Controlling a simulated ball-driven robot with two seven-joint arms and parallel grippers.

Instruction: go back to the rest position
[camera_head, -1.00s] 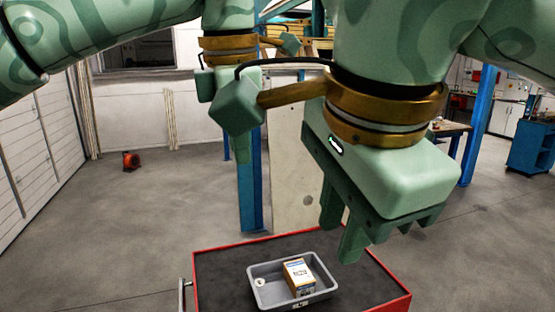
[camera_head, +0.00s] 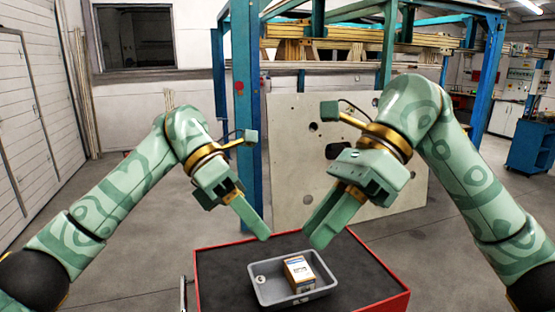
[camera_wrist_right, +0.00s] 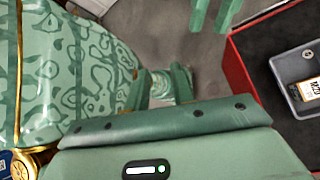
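My left gripper (camera_head: 262,236) hangs at the left of the middle in the head view, pointing down and right, above the back of the table. Its fingers overlap in this view, so its opening cannot be told. My right gripper (camera_head: 312,238) hangs to the right of it, pointing down and left. Its two fingers show side by side with a gap, and nothing is seen between them. Both grippers are apart from the grey tray (camera_head: 262,296) and the box (camera_head: 299,272) in it. In the right wrist view, the tray (camera_wrist_right: 288,75) shows at the right edge.
The red-edged table (camera_head: 224,270) with a dark top carries the tray. A small round white item (camera_head: 261,280) lies in the tray beside the box. A blue gantry post (camera_head: 245,120) and a pale panel with holes (camera_head: 290,150) stand behind. A blue cabinet (camera_head: 532,145) stands far right.

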